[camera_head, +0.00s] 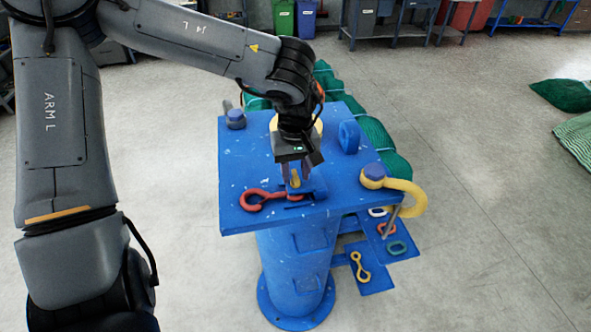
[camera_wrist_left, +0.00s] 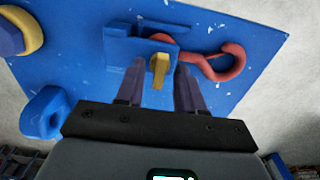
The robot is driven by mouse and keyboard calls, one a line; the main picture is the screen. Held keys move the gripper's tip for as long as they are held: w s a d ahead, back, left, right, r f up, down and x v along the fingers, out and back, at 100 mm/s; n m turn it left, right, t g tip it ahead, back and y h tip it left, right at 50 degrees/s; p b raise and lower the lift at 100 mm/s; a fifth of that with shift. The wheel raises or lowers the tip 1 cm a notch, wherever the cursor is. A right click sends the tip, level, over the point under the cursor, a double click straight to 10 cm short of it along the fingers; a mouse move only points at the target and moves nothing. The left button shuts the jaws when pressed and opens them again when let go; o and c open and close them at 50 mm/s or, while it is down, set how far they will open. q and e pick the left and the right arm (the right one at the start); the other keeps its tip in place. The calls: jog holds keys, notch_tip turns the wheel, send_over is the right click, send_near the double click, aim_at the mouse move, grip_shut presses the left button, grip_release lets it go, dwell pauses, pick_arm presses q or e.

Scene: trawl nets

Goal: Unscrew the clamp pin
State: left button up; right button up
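The clamp pin looks to be the small yellow piece (camera_wrist_left: 159,70) on the blue clamp block (camera_wrist_left: 122,48), next to a red hook (camera_wrist_left: 225,62). In the head view the yellow pin (camera_head: 295,179) sits at the front of the blue table, with the red hook (camera_head: 262,198) to its left. My left gripper (camera_wrist_left: 160,75) points down over the block. Its two fingers stand apart on either side of the yellow pin, with visible gaps. Whether the fingertips reach down to the pin's level is hard to tell. My right gripper is not in view.
The blue pedestal table (camera_head: 245,160) carries a yellow hook (camera_head: 405,190) at right, a blue upright ring (camera_head: 349,136) behind and a grey shackle (camera_head: 235,117) at left. Lower blue shelves (camera_head: 372,275) hold coloured links. Green netting (camera_head: 375,140) lies behind.

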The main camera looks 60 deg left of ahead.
pick_arm(q)
grip_shut()
